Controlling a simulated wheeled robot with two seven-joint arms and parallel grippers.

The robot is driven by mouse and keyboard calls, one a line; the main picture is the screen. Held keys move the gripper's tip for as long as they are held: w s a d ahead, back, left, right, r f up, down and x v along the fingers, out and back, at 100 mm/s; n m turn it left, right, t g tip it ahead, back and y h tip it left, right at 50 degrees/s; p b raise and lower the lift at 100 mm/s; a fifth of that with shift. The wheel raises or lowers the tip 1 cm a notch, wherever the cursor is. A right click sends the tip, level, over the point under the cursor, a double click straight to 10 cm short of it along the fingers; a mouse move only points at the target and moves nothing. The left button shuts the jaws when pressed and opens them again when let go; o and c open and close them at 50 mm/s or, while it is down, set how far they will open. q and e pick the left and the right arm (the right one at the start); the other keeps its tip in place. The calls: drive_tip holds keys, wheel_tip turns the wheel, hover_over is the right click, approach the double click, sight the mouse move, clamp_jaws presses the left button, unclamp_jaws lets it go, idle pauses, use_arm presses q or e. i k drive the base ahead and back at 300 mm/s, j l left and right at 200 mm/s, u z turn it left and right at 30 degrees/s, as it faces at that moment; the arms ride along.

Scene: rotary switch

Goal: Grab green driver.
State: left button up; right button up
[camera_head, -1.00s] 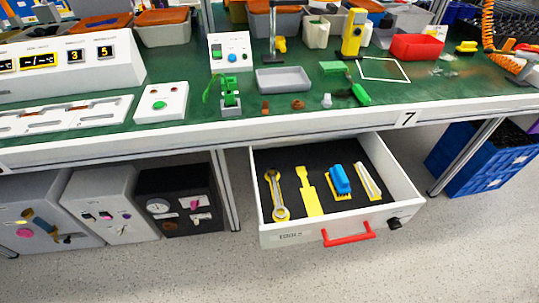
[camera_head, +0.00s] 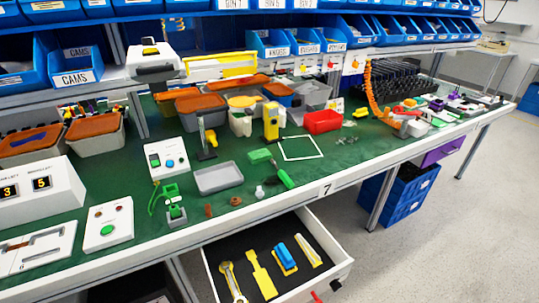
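A green driver (camera_head: 285,178) lies on the green bench top in the head view, with its rounded green handle toward the front edge. Its thin shaft seems to point back toward a flat green block (camera_head: 260,156). A small white bulb-like piece (camera_head: 259,192) stands just left of the handle. Neither of my grippers shows in the head view.
An open drawer (camera_head: 322,238) with yellow and blue tools juts out below the bench front. A grey tray (camera_head: 218,178), a white-outlined square (camera_head: 301,148) and a red bin (camera_head: 322,122) lie around the driver. Shelves of blue bins (camera_head: 285,43) stand behind.

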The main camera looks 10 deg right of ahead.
sight(287, 181)
drive_tip(key=i+l, duration=0.1)
drive_tip(key=l, duration=0.4)
drive_tip(key=i+l, duration=0.1)
drive_tip(key=l, duration=0.45)
drive_tip(key=i+l, duration=0.1)
drive_tip(key=l, duration=0.4)
drive_tip(key=i+l, duration=0.1)
drive_tip(key=l, duration=0.4)
drive_tip(key=i+l+u, duration=0.1)
drive_tip(key=l, duration=0.4)
